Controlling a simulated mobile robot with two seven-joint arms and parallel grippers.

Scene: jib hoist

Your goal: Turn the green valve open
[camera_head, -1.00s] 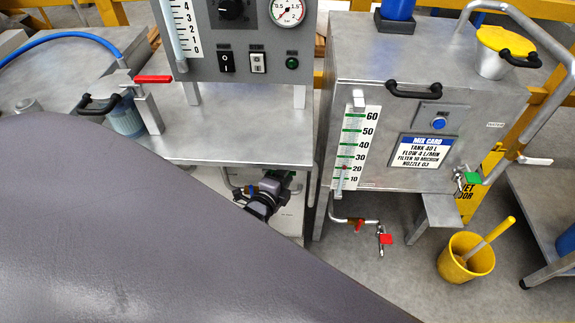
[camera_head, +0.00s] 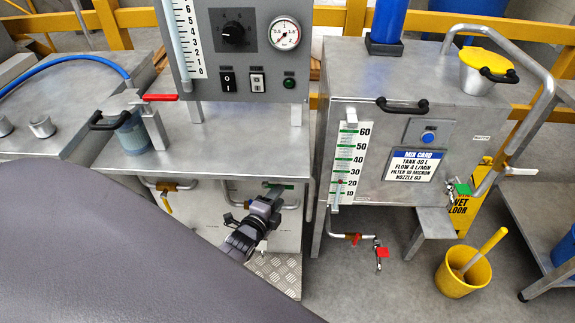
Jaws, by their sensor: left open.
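A green valve handle (camera_head: 280,186) shows on the pipe under the left steel bench, partly hidden behind my gripper. Another green valve handle (camera_head: 462,188) sits on the tap at the lower right of the steel tank. My left gripper (camera_head: 267,202) is dark, open, and reaches under the bench top, just in front of the pipe and the first green handle. I cannot tell whether it touches the handle. My right gripper is not in view.
The bench top (camera_head: 230,140) is above my gripper, and its leg (camera_head: 309,205) is to the right. The steel tank (camera_head: 350,70) stands right of it. A yellow bucket (camera_head: 462,275) is on the floor. A red tap (camera_head: 381,252) hangs under the tank. My grey body covers the lower left.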

